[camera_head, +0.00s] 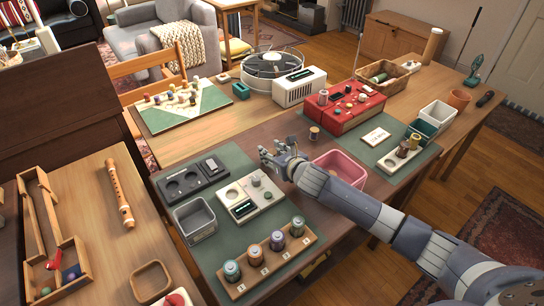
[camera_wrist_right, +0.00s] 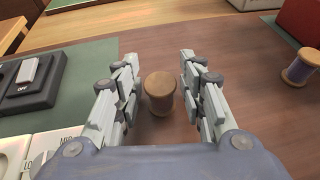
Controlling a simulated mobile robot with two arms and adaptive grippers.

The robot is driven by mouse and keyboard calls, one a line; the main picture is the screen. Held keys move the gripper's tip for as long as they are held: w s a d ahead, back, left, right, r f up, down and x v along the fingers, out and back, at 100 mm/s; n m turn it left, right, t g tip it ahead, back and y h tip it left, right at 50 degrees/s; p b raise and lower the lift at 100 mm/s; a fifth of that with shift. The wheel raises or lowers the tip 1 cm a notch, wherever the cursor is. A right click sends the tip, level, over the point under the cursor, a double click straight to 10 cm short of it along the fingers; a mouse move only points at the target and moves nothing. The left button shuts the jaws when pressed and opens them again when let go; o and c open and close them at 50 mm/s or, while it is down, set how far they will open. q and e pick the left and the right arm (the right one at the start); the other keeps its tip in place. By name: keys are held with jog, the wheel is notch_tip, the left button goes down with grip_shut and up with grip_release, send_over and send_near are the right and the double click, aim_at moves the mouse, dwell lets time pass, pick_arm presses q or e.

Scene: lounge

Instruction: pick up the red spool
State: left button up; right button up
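My right gripper (camera_head: 270,152) is over the brown table, past the pink bin. In the wrist view its fingers (camera_wrist_right: 158,66) are apart. A brown wooden spool (camera_wrist_right: 160,88) stands upright on the table between them, with visible gaps on both sides. Its thread colour is hard to tell, and I cannot confirm it is red. In the head view my gripper seems to hide it. A second spool (camera_head: 314,132), with bluish-purple thread in the wrist view (camera_wrist_right: 299,68), stands to the right, near the red box. My left gripper is not in view.
The red box (camera_head: 346,112) and white radio (camera_head: 300,86) stand behind. The pink bin (camera_head: 338,166) is beside my right forearm.

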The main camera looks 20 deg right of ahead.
jog(key=c, duration=0.4)
jog(key=shift+o, duration=0.2)
